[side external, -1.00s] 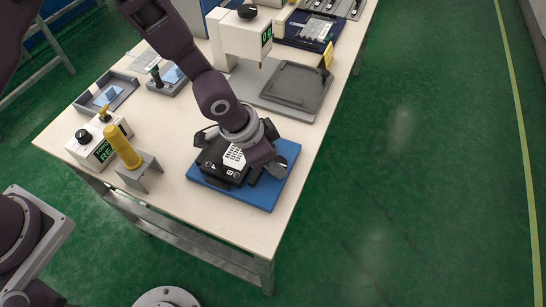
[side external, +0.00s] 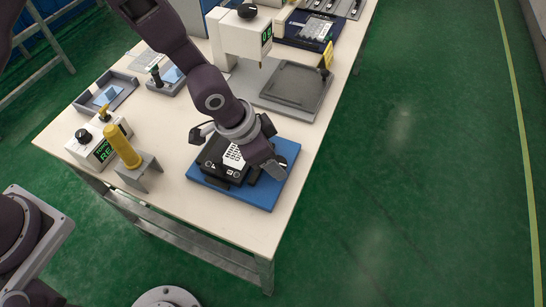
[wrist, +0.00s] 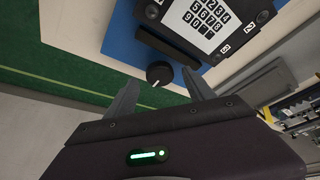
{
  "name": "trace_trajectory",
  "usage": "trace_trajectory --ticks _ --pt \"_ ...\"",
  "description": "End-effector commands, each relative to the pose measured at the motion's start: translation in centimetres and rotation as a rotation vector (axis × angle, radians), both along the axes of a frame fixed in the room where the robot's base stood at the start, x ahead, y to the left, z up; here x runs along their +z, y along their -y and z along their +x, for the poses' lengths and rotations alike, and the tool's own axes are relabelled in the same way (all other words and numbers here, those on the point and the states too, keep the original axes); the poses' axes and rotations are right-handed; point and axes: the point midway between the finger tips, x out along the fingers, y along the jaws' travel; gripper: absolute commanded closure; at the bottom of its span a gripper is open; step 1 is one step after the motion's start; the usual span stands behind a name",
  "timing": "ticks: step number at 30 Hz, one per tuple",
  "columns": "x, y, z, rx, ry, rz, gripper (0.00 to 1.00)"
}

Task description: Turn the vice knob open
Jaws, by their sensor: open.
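The vice knob (wrist: 158,73) is a small black round knob with a white mark, at the edge of the blue base plate (wrist: 128,48) in the wrist view. My gripper (wrist: 162,78) is open, with one grey finger on each side of the knob. I cannot tell whether either finger touches it. In the side view my gripper (side external: 276,168) is low over the right part of the blue plate, next to the keypad device. The black keypad device (wrist: 236,37) has a white number pad and sits in the vice. My wrist hides part of it in the side view.
A yellow-handled tool on a grey stand (side external: 140,175) and a white control box (side external: 97,146) stand left of the plate. A white press (side external: 240,38) and a grey tray (side external: 296,90) are behind. The table's right edge is close to the plate.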

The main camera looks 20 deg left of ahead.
Motion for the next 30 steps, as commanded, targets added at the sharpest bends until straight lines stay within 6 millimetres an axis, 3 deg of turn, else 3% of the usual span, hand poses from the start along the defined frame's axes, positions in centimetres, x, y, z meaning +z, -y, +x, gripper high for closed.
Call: trace_trajectory --ticks 3,9,23,26,30 --pt "2.6 -0.7 -0.6 0.001 0.004 -0.001 0.38" --pt "5.0 -1.4 -1.4 0.0 0.002 -0.001 0.38" --pt "5.3 -1.6 -1.5 0.003 0.002 0.001 0.38" --pt "8.1 -3.5 -1.0 0.046 0.023 0.012 0.38" --pt "16.5 -10.5 -1.9 0.213 0.069 0.045 0.38"
